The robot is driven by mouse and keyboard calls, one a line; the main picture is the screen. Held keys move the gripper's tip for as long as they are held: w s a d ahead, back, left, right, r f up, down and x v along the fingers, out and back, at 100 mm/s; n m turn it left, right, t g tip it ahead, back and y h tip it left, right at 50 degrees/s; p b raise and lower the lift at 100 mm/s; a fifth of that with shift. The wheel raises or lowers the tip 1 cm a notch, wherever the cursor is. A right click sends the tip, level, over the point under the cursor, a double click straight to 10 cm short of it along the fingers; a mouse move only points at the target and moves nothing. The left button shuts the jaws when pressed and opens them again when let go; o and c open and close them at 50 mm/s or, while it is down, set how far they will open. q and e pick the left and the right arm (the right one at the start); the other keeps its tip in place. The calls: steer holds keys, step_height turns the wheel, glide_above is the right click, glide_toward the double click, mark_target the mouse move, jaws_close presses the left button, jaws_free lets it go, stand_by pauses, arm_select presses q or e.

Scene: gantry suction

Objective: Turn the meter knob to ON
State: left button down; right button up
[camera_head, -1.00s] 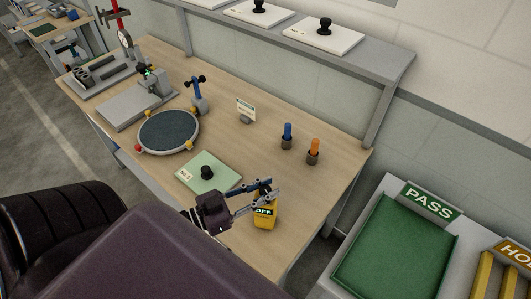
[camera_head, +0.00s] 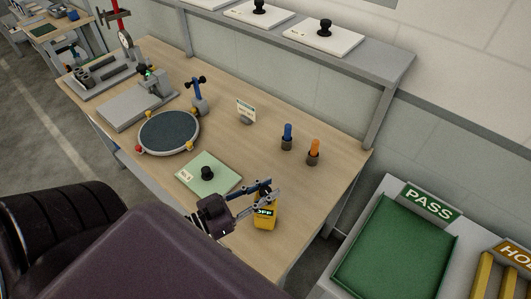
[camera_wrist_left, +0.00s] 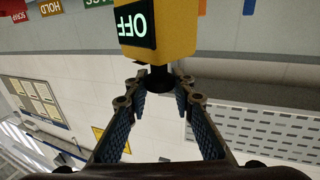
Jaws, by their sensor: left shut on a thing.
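The yellow meter (camera_head: 264,223) stands near the front right of the wooden bench, and its dark display reads OFF in green letters. In the left wrist view the meter (camera_wrist_left: 180,42) appears upside down, with OFF on its screen. Its black knob (camera_wrist_left: 157,79) sits between my fingertips. My left gripper (camera_head: 264,190) reaches over the meter from the left, and its fingers partly cover the display in the head view. The gripper also shows in the left wrist view (camera_wrist_left: 160,85), shut on the knob. My right gripper is not in view.
A pale green plate with a black knob (camera_head: 208,174) lies left of the meter. A round dark turntable (camera_head: 168,132), a blue peg (camera_head: 287,136) and an orange peg (camera_head: 314,151) stand farther back. A green PASS tray (camera_head: 392,250) is to the right. Bare bench lies behind the meter.

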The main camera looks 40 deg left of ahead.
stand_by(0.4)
arm_select(q)
steer(key=c, duration=1.6)
jaws_free()
steer(key=v, duration=1.2)
